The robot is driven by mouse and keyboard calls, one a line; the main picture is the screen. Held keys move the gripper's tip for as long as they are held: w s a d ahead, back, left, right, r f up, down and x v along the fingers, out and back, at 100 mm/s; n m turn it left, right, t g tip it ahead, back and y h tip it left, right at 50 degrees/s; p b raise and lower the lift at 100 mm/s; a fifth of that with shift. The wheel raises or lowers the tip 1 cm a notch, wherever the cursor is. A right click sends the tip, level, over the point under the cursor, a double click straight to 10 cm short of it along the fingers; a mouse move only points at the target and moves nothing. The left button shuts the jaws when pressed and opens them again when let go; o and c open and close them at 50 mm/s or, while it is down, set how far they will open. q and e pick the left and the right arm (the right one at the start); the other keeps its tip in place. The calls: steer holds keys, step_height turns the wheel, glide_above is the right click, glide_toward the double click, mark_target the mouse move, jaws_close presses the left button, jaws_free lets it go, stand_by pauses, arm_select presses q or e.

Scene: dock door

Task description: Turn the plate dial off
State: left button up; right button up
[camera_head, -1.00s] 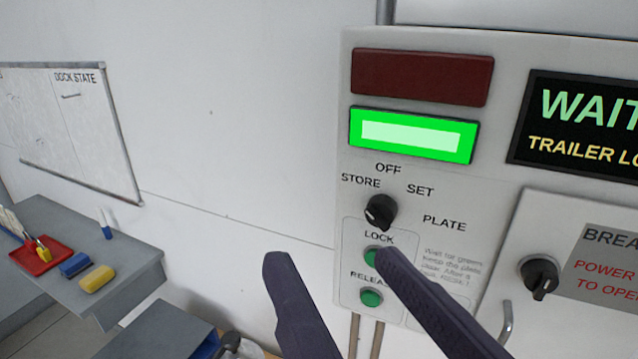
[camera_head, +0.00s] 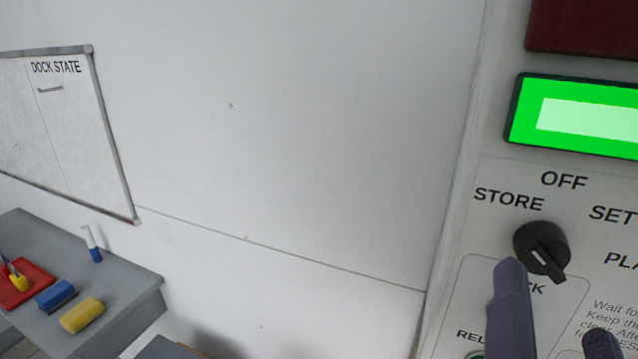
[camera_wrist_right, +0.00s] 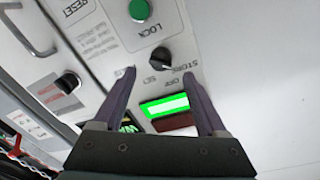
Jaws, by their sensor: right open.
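The plate dial (camera_head: 541,248) is a round black knob on the light grey panel, with STORE, OFF, SET and partly cut-off PLATE labels around it. Its raised grip slants from upper left to lower right; I cannot tell which label it marks. My right gripper (camera_head: 554,302) is open and empty, its two dark purple fingers just below the dial in the head view. In the right wrist view the dial (camera_wrist_right: 162,58) shows in the gap between the fingertips of the gripper (camera_wrist_right: 159,76), seemingly beyond them. Contact is not visible. My left gripper is out of view.
A lit green display (camera_head: 580,115) and a dark red lamp (camera_head: 585,25) are above the dial. A green LOCK button (camera_wrist_right: 139,10) and another black knob (camera_wrist_right: 68,83) are nearby. A grey table (camera_head: 110,325) with erasers stands left. The wall between is bare.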

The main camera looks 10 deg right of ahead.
mark_target(546, 266)
steer(key=x, duration=0.5)
steer(key=shift+w, duration=0.15)
steer(key=shift+c, duration=0.2)
jaws_close()
